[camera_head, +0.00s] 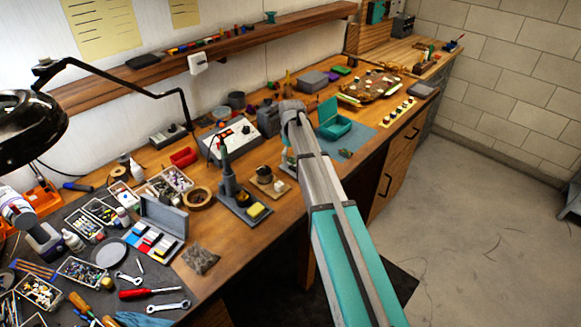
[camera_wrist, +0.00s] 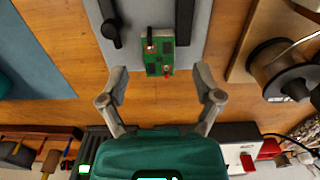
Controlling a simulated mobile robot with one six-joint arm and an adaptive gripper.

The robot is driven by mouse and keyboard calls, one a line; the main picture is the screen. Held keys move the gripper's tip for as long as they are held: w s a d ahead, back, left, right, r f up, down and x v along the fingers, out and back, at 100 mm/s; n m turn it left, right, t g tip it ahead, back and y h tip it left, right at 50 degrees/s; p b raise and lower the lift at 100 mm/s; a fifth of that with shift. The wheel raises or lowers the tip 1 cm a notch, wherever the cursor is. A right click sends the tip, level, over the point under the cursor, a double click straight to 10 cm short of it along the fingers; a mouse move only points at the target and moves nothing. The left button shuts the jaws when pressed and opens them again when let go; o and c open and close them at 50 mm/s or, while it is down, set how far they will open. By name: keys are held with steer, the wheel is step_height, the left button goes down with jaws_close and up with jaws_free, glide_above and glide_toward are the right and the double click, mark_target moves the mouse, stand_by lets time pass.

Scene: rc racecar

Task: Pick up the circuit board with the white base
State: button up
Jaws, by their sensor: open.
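In the wrist view, a small green circuit board (camera_wrist: 158,57) with dark chips and red and brass parts lies at the edge of a light grey plate (camera_wrist: 187,62). Dark bars on the plate flank the board. Any white base under the board cannot be made out clearly. My gripper (camera_wrist: 161,74) is open and empty, one finger on each side of the board's near end, with gaps on both sides. In the head view my arm hides the gripper's fingers and the board.
A spool (camera_wrist: 272,66) on a wooden stand is right of the board in the wrist view; a blue-grey mat (camera_wrist: 38,50) is left. In the head view, a teal box (camera_head: 335,130), a grey control unit (camera_head: 230,137) and a soldering stand (camera_head: 240,200) are near my arm.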

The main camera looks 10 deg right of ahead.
steer(key=shift+f+b, duration=0.75)
steer(key=shift+f, duration=0.3)
steer(key=c, duration=1)
